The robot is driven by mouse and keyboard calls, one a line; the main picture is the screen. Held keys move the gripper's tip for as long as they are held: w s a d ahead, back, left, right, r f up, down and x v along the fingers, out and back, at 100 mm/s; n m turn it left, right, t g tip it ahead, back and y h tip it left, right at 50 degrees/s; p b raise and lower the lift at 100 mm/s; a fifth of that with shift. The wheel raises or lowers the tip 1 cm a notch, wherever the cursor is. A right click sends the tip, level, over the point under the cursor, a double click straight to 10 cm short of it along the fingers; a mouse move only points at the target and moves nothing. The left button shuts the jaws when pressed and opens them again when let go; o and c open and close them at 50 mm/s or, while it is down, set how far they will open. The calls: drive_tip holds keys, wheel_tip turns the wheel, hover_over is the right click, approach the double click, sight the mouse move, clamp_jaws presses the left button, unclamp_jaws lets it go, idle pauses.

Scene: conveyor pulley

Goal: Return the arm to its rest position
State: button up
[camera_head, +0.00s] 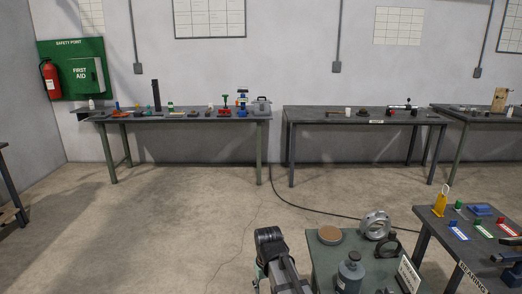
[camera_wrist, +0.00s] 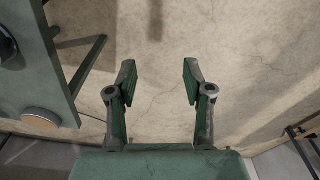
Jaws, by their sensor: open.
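My gripper (camera_wrist: 157,85) is open and empty in the wrist view, its two green-lined fingers well apart above bare concrete floor. Nothing lies between the fingers. In the head view my arm shows at the bottom centre, just left of a green table; the fingers cannot be made out there.
The green table (camera_head: 326,262) holds a brown-topped disc (camera_head: 330,235), a metal ring housing (camera_head: 375,224) and a grey bottle (camera_head: 350,272). Its edge (camera_wrist: 62,62) is left of my gripper. A dark table (camera_head: 425,240) stands right. Benches (camera_head: 190,118) line the wall. The floor (camera_head: 170,225) at left is clear.

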drive_tip(key=s+d+f+m+g, duration=0.1)
drive_tip(key=s+d+f, duration=0.2)
drive_tip(key=s+f, duration=0.35)
drive_tip(key=s+d+f+g+p, duration=0.1)
drive_tip(key=s+d+f, duration=0.25)
drive_tip(key=f, duration=0.55)
drive_tip(key=s+d+f+m+g, duration=0.1)
drive_tip(key=s+d+f, duration=0.2)
drive_tip(key=s+f, duration=0.35)
drive_tip(key=s+d+f+g, duration=0.1)
drive_tip(key=s+d+f, duration=0.1)
drive_tip(key=s, duration=0.6)
drive_tip(key=s+d+f+g, duration=0.1)
drive_tip(key=s+f+g, duration=0.1)
drive_tip(key=s+f, duration=0.3)
drive_tip(key=s+d+f+m+g+p, duration=0.1)
drive_tip(key=s+f, duration=0.3)
drive_tip(key=s, duration=0.8)
drive_tip(key=shift+d, duration=0.8)
